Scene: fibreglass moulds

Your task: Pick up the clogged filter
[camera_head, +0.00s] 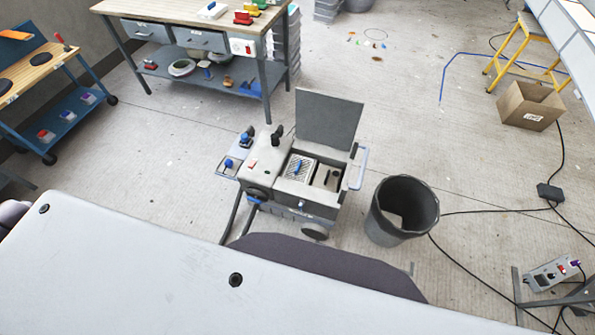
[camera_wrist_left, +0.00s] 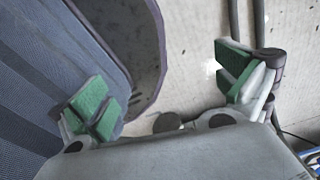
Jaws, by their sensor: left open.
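A grey wheeled machine (camera_head: 262,185) stands on the floor in the middle of the head view with its lid (camera_head: 328,118) raised. In its open top sits a light, perforated filter panel (camera_head: 303,175) with a blue handle, which seems to be the clogged filter; I cannot tell any clogging on it. A darker compartment (camera_head: 329,178) is to its right. My left gripper (camera_wrist_left: 165,88) shows in the left wrist view, its green-padded fingers wide apart and empty. The filter is not visible in that view. My right gripper is not in view.
A grey bin (camera_head: 403,208) stands right of the machine. A workbench (camera_head: 190,20) is behind it, and a blue cart (camera_head: 62,105) is at left. A cardboard box (camera_head: 529,105), yellow stool (camera_head: 525,48) and black cables (camera_head: 490,211) are at right. Open floor lies behind the bin.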

